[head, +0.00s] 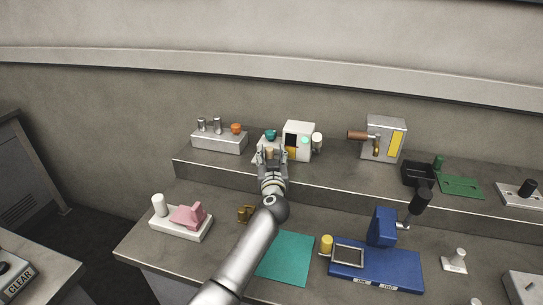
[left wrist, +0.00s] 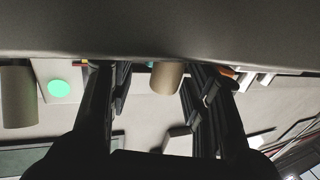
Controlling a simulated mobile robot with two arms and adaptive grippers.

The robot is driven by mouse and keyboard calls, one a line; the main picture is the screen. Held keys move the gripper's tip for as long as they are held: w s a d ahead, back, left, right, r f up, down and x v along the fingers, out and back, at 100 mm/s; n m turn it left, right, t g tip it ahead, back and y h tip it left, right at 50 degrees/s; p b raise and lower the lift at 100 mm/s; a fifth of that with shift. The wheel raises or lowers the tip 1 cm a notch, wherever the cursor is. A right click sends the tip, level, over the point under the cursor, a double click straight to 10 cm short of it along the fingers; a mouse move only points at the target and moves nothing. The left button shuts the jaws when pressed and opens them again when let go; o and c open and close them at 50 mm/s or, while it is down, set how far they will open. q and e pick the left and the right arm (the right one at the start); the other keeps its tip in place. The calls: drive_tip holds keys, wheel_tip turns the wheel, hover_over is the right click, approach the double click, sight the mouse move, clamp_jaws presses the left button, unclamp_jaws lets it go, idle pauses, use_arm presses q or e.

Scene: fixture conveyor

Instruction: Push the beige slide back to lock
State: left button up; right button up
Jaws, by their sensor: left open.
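My left gripper (head: 271,156) is at the raised back shelf, in front of a small light fixture with a teal knob (head: 270,134). Its two fingers are apart. A small tan-beige piece (head: 269,152), which looks like the beige slide, shows between the fingertips. In the left wrist view the beige piece (left wrist: 167,78) is a short rounded block between the dark fingers (left wrist: 155,88), with a gap visible on both sides. The gripper hides most of the fixture, so I cannot tell how far back the slide sits. My right gripper is out of view.
A white box (head: 298,140) with a green button and a white cylinder (head: 317,143) stand close right of the gripper. A grey block with pegs and an orange knob (head: 219,141) is to the left. A blue fixture (head: 375,268) and teal mat (head: 285,258) lie on the lower bench.

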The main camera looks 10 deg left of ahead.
use_arm(q)
drive_tip(key=shift+a, duration=0.1)
drive_tip(key=shift+s, duration=0.15)
drive_tip(key=v, duration=1.1)
drive_tip(key=shift+s+d, duration=0.25)
drive_tip(key=shift+s, duration=0.1)
